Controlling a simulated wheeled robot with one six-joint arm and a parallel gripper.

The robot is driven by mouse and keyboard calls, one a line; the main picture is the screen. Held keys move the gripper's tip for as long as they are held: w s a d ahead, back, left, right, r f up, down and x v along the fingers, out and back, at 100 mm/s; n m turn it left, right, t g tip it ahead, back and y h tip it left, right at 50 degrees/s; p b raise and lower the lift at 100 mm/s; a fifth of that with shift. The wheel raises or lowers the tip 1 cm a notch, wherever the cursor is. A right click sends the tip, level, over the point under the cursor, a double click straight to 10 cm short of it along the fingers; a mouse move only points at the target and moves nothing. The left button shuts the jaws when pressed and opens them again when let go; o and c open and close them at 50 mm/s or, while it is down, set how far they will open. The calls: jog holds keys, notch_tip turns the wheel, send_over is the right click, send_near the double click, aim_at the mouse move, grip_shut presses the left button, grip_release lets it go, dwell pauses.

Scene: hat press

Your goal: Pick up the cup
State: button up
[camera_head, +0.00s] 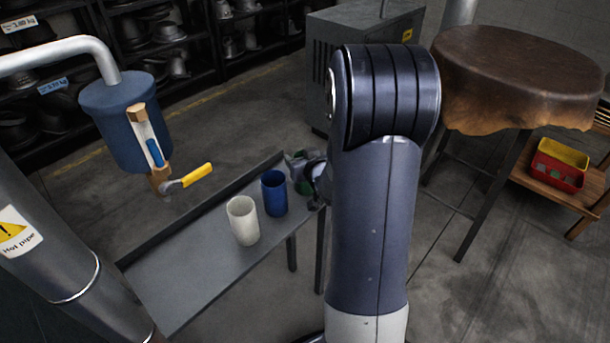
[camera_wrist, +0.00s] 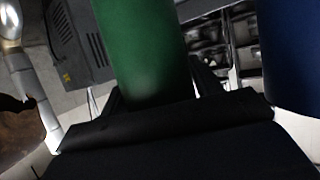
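A green cup (camera_wrist: 145,45) stands large in the wrist view, between the two dark fingers of my gripper (camera_wrist: 158,85). The fingers show at both sides of it; whether they press on it is not clear. In the head view only a small part of the green cup (camera_head: 304,187) shows at the far end of the grey table (camera_head: 190,265), beside my gripper (camera_head: 314,178), with my arm hiding much of this spot. A blue cup (camera_head: 274,194) stands upright next to it; it also shows at the right of the wrist view (camera_wrist: 290,55). A white cup (camera_head: 243,221) stands nearer.
A blue tank (camera_head: 115,125) with a yellow-handled valve (camera_head: 190,179) hangs above the table's left side. A hot pipe (camera_head: 45,250) rises at the left. A leather-covered round stand (camera_head: 520,75) is at the right. The table's near left part is clear.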

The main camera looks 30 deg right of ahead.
jog(key=c, duration=1)
notch_tip(320, 180, up, 10)
jog(key=p, duration=0.4)
